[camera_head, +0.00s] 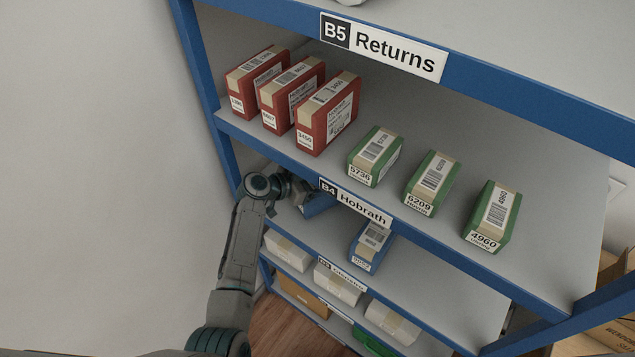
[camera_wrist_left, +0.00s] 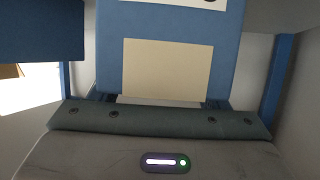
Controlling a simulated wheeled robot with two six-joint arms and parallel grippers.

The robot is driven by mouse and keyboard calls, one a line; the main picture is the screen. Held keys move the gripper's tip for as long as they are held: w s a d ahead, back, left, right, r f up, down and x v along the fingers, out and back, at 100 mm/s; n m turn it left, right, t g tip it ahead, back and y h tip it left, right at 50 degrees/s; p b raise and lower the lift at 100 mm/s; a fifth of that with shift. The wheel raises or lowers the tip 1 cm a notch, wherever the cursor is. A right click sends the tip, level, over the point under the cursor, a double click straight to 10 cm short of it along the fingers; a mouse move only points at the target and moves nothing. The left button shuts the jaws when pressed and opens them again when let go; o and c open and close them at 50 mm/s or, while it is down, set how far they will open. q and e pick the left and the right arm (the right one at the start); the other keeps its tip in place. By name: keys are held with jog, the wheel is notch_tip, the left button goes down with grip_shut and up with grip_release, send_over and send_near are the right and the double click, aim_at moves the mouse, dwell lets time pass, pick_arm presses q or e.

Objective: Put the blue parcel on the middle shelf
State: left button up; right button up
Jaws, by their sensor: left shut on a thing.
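My left gripper (camera_head: 303,193) is shut on a blue parcel (camera_head: 318,204). It reaches in at the left end of the shelf below the board labelled B4 Hobrath (camera_head: 356,203). The shelf edge and gripper hide part of this parcel, and I cannot tell whether it touches the shelf below. In the left wrist view the held blue parcel (camera_wrist_left: 108,62) fills the upper middle, with a tan patch facing the camera. Another blue parcel (camera_head: 371,243) stands on that same shelf (camera_head: 330,229), further right. My right gripper is not in view.
Red parcels (camera_head: 327,112) and green parcels (camera_head: 432,182) stand on the B4 shelf above. White parcels (camera_head: 338,283) sit on a lower shelf. Blue shelf edges and a left upright (camera_head: 205,70) are close to my arm. Cardboard boxes (camera_head: 603,325) are at the lower right.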

pick_arm(q)
jog(key=shift+w, duration=0.1)
jog(key=o, duration=1.8)
jog(key=shift+f, duration=0.1)
jog(key=shift+a, duration=0.1)
jog(key=shift+s+a, duration=0.25)
jog(key=shift+a, duration=0.05)
jog(key=b+v, duration=0.4)
jog(key=v, duration=0.7)
jog(key=shift+s, duration=0.1)
